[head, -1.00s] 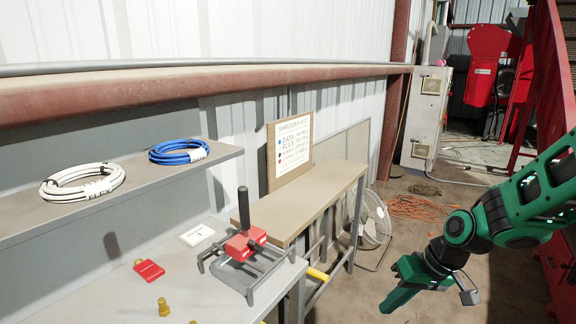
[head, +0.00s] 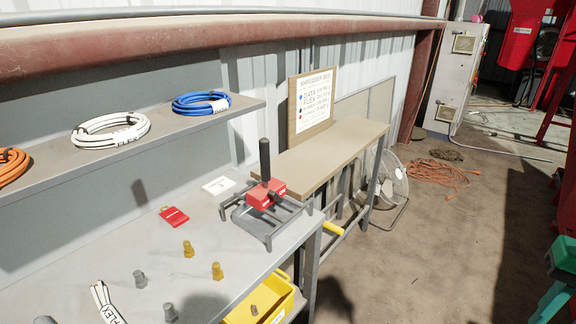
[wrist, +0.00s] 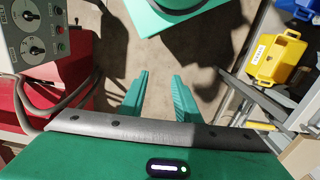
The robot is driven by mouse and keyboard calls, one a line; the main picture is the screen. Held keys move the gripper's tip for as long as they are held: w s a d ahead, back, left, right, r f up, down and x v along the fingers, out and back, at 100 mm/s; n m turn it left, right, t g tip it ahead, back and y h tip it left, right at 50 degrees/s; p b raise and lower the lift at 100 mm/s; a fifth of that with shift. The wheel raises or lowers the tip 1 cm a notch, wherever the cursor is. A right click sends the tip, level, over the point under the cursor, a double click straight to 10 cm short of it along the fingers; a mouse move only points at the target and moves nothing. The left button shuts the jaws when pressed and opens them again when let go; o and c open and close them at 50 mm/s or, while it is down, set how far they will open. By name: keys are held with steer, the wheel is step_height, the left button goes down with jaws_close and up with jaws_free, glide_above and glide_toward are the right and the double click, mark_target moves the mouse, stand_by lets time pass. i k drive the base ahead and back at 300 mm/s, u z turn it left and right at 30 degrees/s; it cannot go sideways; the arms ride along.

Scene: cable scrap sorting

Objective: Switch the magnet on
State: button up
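A red block with an upright black handle (head: 266,190) sits on a grey frame (head: 243,217) at the right end of the grey bench; it looks like the magnet, but I cannot tell its switch state. My gripper (wrist: 160,98) is open and empty in the wrist view, its two green fingers apart over the floor. In the head view only part of my green arm shows at the right edge, well away from the bench. A grey control panel with black dials (wrist: 36,36) shows at the upper left of the wrist view, above red machinery.
The grey bench (head: 110,258) holds a red tag (head: 173,215), a white card (head: 218,186) and several brass and grey fittings. Cable coils lie on the shelf above. A yellow bin (head: 262,303) is below. A fan (head: 390,182) and orange cord (head: 436,174) are on the floor.

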mark_target(275, 197)
steer(key=k, duration=1.05)
steer(key=u, duration=0.45)
steer(key=i, duration=1.6)
steer(key=z, duration=0.35)
